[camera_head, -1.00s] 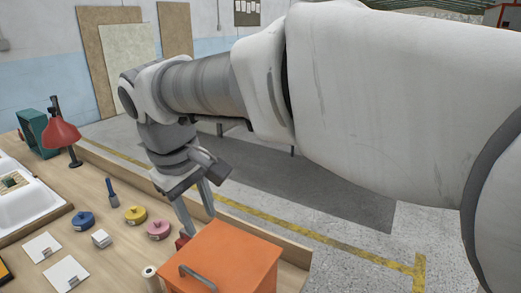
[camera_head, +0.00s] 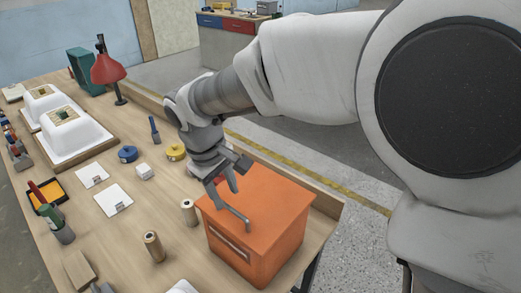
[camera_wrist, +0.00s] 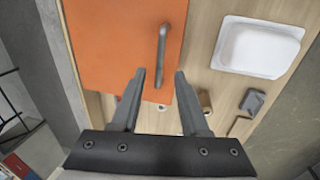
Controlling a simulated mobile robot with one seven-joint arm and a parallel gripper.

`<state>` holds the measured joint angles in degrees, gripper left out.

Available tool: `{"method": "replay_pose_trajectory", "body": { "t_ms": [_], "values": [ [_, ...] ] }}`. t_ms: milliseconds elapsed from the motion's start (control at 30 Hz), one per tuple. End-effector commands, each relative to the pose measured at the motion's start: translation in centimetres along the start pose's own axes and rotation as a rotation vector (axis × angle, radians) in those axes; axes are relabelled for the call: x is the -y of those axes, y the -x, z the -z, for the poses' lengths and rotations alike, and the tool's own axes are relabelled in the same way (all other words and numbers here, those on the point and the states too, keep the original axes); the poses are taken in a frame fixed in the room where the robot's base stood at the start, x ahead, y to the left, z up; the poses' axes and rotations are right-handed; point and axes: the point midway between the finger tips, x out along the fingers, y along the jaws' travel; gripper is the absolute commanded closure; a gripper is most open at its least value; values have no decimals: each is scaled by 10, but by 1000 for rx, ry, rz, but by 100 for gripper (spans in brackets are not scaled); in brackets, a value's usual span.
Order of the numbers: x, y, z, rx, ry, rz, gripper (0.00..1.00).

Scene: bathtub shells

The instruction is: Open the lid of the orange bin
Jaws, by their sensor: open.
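The orange bin (camera_head: 285,240) stands on the wooden bench near its right edge, its lid (camera_head: 270,190) shut. A grey bar handle (camera_head: 236,217) is on the lid, near its left edge in the head view. My gripper (camera_head: 223,190) is open and empty, above the lid close to the handle. In the wrist view the handle (camera_wrist: 162,52) appears between and just beyond the fingertips of my gripper (camera_wrist: 160,73), over the orange lid (camera_wrist: 110,40). I cannot tell whether a finger touches the handle.
Two small cylinders (camera_head: 189,212) (camera_head: 154,246) stand left of the bin. White tub shells (camera_head: 75,135), a red lamp (camera_head: 107,70), and blue (camera_head: 127,154) and yellow (camera_head: 175,152) round items lie farther back. A raised bench edge (camera_head: 328,205) runs right of the bin.

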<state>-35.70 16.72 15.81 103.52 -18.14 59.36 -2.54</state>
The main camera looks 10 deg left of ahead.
Motion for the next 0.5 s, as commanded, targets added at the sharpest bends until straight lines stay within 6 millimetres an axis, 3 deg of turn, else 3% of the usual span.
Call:
{"method": "replay_pose_trajectory", "body": {
  "t_ms": [200,500],
  "values": [
    [0,-35,0,2,-1,1,55],
    [0,-48,0,-1,-1,0,55]
  ]
}}
